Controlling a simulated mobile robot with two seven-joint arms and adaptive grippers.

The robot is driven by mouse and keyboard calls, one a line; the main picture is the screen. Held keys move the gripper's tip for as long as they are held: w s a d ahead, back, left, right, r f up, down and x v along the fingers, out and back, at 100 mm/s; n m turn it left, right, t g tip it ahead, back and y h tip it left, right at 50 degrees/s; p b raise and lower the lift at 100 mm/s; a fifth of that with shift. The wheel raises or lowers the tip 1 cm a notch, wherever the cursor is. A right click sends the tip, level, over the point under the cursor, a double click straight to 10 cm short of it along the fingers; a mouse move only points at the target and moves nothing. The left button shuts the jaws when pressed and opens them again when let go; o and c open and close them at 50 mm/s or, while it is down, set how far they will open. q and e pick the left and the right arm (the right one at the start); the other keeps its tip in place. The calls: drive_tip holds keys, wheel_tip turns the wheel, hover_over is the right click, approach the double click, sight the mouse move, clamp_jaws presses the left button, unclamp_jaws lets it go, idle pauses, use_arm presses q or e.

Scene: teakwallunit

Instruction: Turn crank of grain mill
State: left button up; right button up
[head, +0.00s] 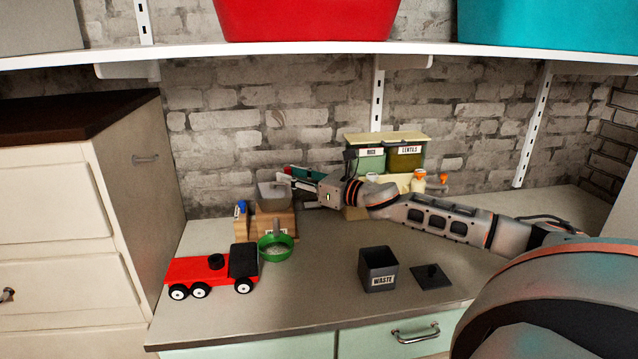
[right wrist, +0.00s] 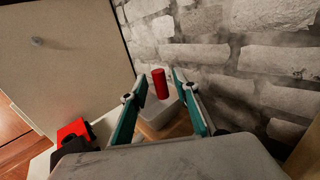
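The grain mill (head: 275,220) stands at the back left of the counter, with a wooden body and a grey hopper (head: 272,190) on top. The red crank knob (right wrist: 160,84) stands upright over the grey hopper in the right wrist view. My right gripper (head: 287,182) reaches in from the right beside the hopper in the head view. In the right wrist view its two teal fingers (right wrist: 159,76) are apart, and the knob shows between them with gaps on both sides. Contact is not visible. The crank arm is hidden. My left gripper is out of view.
A green bowl (head: 276,249) sits in front of the mill, beside a red toy truck (head: 205,269). A dark waste bin (head: 378,270) and its lid (head: 431,276) stand at front centre. A shelf (head: 300,48) runs above.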

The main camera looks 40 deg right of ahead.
drive_tip(key=v, duration=1)
drive_tip(key=shift+s, duration=0.2)
idle(0.3)
drive_tip(key=shift+r, duration=0.1)
